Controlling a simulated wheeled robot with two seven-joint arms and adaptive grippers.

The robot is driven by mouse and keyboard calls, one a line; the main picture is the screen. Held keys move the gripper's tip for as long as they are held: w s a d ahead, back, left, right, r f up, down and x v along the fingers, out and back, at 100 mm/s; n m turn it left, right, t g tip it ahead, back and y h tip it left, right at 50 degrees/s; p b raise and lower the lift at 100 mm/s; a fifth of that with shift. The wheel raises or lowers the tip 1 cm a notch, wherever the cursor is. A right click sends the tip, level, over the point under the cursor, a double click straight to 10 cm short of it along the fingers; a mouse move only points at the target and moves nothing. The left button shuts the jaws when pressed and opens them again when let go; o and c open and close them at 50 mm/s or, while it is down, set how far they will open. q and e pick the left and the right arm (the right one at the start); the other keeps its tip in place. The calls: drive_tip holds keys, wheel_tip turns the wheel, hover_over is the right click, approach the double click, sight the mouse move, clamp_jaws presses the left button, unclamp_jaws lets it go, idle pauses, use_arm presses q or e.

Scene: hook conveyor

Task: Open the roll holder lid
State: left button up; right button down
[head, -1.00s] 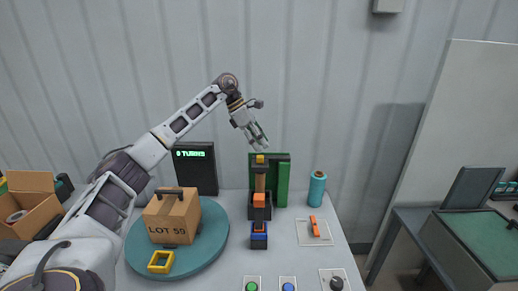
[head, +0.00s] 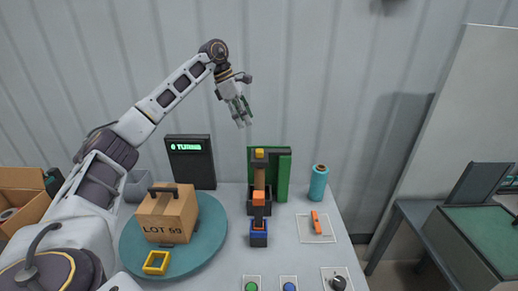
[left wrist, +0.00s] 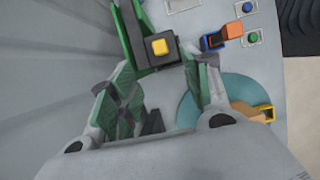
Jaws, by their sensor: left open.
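The roll holder is a tall dark and green unit (head: 283,178) at the back of the table, with a brown column in front of its green panel. A yellow knob (head: 259,153) sits on its dark lid on top. In the left wrist view the yellow knob (left wrist: 160,46) shows on a square black plate, which looks closed. My left gripper (head: 243,121) is open and empty, above and slightly left of the knob, apart from it. Its fingers (left wrist: 160,85) frame the area below the knob in the wrist view. My right gripper is not in view.
A box marked LOT 59 (head: 168,214) and a yellow square frame (head: 156,262) rest on a teal turntable (head: 211,238). A blue roll (head: 318,182) and orange piece (head: 317,223) are to the right. Buttons line the front edge. A display (head: 190,160) stands behind.

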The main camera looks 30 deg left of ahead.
sight(260, 150)
use_arm(q)
drive_tip(key=p+x, duration=0.2)
drive_tip(key=x, duration=1)
drive_tip(key=shift+f, duration=0.15)
drive_tip(key=shift+x, duration=0.8)
drive_tip(key=shift+c, duration=0.2)
drive_tip(key=c, duration=1)
clamp_jaws()
